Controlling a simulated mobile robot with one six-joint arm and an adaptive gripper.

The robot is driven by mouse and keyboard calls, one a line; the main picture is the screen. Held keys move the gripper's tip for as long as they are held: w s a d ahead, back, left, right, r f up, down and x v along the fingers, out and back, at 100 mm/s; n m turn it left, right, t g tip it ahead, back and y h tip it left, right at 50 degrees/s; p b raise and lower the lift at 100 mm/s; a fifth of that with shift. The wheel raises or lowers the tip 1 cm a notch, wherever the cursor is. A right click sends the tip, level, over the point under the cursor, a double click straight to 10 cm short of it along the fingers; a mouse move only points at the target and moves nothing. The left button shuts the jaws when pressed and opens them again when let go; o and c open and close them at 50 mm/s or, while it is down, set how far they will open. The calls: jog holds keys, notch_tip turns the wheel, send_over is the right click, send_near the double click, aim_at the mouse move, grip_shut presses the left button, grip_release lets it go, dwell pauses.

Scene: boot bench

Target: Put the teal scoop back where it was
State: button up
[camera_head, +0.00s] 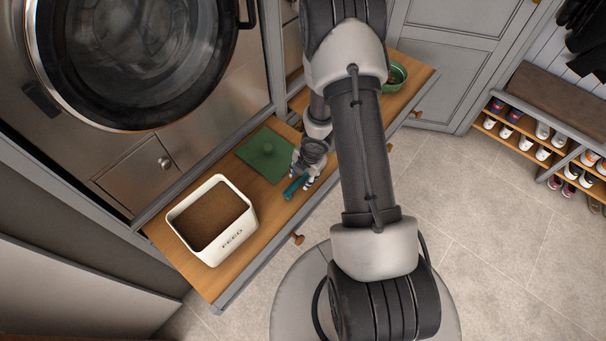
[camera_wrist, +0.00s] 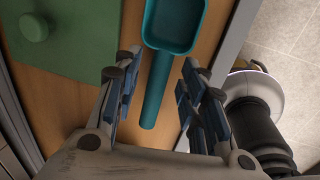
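The teal scoop (camera_head: 294,187) lies on the wooden surface of a pulled-out drawer, between the green lid and the front edge. In the wrist view the scoop's bowl (camera_wrist: 174,24) is at the top and its handle points toward my gripper (camera_wrist: 160,62). The two fingers stand on either side of the handle, with a visible gap on each side. My gripper is open. In the head view my gripper (camera_head: 304,174) is over the scoop and partly hides it. The white FEED bin (camera_head: 232,238) stands open on the drawer, filled with brown feed.
The green lid (camera_head: 264,155) with a round knob lies flat behind the scoop. A green bowl (camera_head: 399,73) with brown contents stands farther right along the surface. The drawer front has a wooden knob (camera_head: 297,239). A shoe rack (camera_head: 520,133) stands at the right beyond open tiled floor.

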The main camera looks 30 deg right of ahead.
notch_tip(320, 180, up, 37)
jog(key=s+d+m+t+h+p, duration=0.2)
jog(key=m+h+p, duration=0.2)
jog(key=m+p, duration=0.5)
jog(key=s+a+r+m+y+b, duration=0.1)
jog(key=s+a+r+m, duration=0.4)
jog(key=s+a+m, duration=0.1)
jog(key=s+a+r+m+y+b, duration=0.1)
jog(key=s+a+r+m+y, duration=0.1)
jog(key=s+a+r+m, duration=0.4)
jog(key=s+a, duration=0.2)
jog(key=s, duration=0.3)
jog(key=shift+m, duration=0.4)
notch_tip(320, 180, down, 6)
jog(key=b, duration=0.6)
jog(key=shift+r, duration=0.15)
